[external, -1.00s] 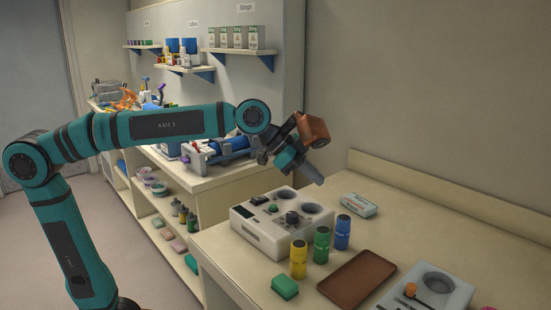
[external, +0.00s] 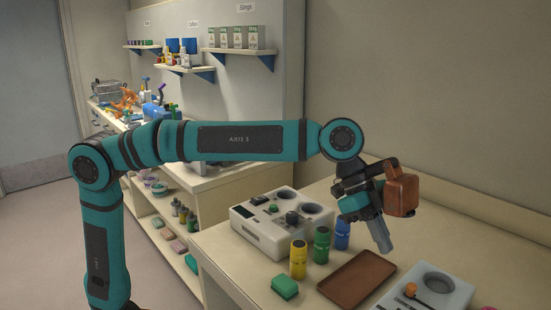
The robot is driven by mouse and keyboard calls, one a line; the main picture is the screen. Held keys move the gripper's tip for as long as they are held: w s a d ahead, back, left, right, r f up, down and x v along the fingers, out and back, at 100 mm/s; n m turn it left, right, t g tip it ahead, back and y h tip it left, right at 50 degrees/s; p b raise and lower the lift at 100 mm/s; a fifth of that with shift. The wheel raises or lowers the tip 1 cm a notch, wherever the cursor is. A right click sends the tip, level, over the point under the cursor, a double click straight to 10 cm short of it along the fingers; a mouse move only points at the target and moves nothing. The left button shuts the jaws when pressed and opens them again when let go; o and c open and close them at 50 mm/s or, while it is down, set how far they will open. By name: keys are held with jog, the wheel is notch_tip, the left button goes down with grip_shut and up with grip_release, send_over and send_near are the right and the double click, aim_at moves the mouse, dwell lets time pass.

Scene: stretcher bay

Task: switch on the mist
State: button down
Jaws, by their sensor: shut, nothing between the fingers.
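A white unit (external: 262,236) with two round wells, a green button (external: 273,208) and a dark knob (external: 292,217) stands on the counter. A second, pale grey unit (external: 445,300) at the front right has one round well and an orange knob (external: 411,288). I cannot read which of them makes the mist. My gripper (external: 384,248) is shut and empty. It points down in the air, between the two units in the picture, above the far side of the brown tray (external: 345,282).
Yellow (external: 298,260), green (external: 321,245) and blue (external: 342,235) bottles stand between the white unit and the tray. A green sponge-like block (external: 285,288) lies in front. The counter (external: 470,245) at the right is bare.

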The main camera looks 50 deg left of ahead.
jog(key=x, duration=0.9)
jog(key=shift+d+f, duration=0.15)
jog(key=shift+f, duration=0.15)
notch_tip(320, 180, down, 3)
jog(key=shift+f, duration=0.6)
jog(key=shift+a+f, duration=0.1)
jog(key=shift+a, duration=0.15)
jog(key=shift+a+f, duration=0.15)
jog(key=shift+f, duration=0.2)
jog(key=shift+r, duration=0.1)
jog(key=shift+r, duration=0.75)
